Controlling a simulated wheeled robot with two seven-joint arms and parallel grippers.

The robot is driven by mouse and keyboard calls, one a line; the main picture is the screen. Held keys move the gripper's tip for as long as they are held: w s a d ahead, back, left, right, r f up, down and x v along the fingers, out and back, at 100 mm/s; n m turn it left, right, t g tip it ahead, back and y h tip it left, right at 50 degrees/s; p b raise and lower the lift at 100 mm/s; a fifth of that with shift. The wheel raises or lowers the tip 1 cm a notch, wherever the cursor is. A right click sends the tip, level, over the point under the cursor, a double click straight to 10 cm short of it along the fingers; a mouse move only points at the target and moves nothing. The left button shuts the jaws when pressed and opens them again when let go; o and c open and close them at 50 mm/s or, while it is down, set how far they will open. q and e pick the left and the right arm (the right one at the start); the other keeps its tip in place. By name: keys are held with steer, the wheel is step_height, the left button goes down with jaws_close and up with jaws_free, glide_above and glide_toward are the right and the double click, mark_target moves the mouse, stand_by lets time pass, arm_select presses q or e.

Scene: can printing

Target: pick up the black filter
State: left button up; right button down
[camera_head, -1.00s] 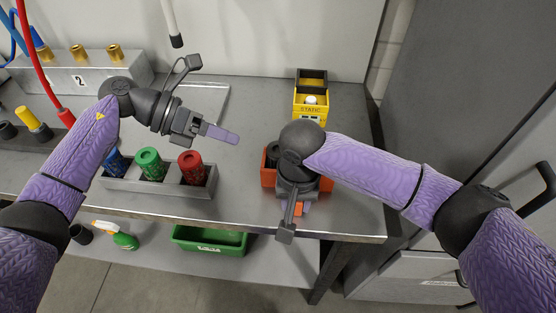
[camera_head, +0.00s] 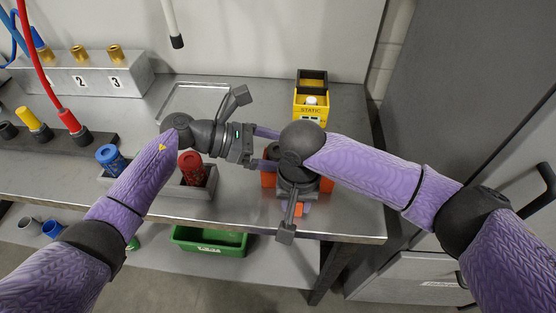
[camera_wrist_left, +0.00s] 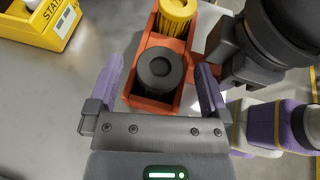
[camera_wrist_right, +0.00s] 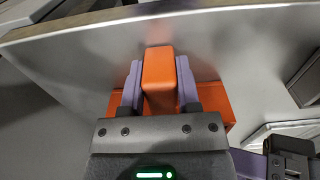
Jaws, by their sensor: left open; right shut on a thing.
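The black filter (camera_wrist_left: 160,70) is a dark ribbed cylinder with a round top. It stands in one compartment of an orange bin, whose rim (camera_wrist_left: 136,101) shows in the left wrist view. My left gripper (camera_wrist_left: 160,88) is open, with one purple finger on each side of the filter and bin; contact is not clear. In the head view my left gripper (camera_head: 262,147) reaches the bin's left side. My right gripper (camera_wrist_right: 160,75) is shut on the bin's orange handle (camera_wrist_right: 158,80). In the head view my right arm hides most of the bin.
A yellow filter (camera_wrist_left: 176,14) stands in the bin's other compartment. A yellow STATIC bin (camera_head: 311,105) stands behind on the table. A grey holder (camera_head: 180,205) with blue and red cans is at left. A green crate (camera_head: 209,241) is on the lower shelf.

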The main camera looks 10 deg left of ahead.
arm_select(q)
steer(key=c, duration=1.3)
step_height(320, 180, up, 10)
steer(key=shift+f, duration=0.1)
arm_select(e)
steer(key=shift+c, duration=1.2)
jaws_free()
